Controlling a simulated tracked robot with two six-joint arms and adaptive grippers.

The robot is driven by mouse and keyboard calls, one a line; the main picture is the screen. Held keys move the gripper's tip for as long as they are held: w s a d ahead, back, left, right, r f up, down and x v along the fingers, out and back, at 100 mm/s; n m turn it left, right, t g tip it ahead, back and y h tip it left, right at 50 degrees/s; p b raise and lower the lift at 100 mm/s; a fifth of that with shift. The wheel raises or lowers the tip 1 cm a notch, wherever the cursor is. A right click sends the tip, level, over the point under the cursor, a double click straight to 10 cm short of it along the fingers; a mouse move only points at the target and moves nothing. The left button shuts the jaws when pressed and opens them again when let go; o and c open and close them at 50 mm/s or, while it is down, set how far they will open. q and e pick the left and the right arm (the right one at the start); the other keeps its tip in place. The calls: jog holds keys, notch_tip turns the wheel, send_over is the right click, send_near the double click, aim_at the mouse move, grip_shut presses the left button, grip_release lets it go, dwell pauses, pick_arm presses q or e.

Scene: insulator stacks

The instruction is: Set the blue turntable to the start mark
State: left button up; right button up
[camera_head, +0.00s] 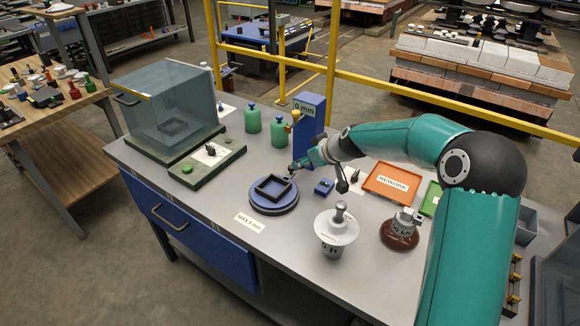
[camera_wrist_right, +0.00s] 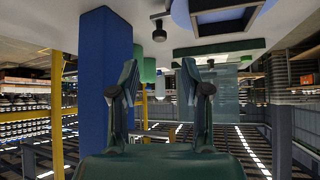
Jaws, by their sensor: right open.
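The blue turntable (camera_head: 273,208) stands on the grey bench, with a dark square frame (camera_head: 273,188) on top. The turntable also shows at the top right of the right wrist view (camera_wrist_right: 182,14). A small dark knob (camera_wrist_right: 159,32) shows beside it in that view. My right gripper (camera_head: 300,164) is just behind the turntable's back right edge, close in front of the blue post. In the right wrist view its two fingers (camera_wrist_right: 158,82) are apart with nothing held between them. I cannot make out a start mark. My left gripper is out of view.
The blue post (camera_head: 309,118) with a "0 mm" sign stands close to my right gripper. Two green bottles (camera_head: 279,129) stand behind the turntable. A glass-like case (camera_head: 170,105) is at left. A white-flanged insulator (camera_head: 337,230) and an orange rework tray (camera_head: 393,182) are at right.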

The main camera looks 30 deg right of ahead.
aim_at(291, 166)
jog(key=p+x, duration=0.1)
jog(key=x, duration=0.9)
jog(key=shift+f, duration=0.1)
grip_shut()
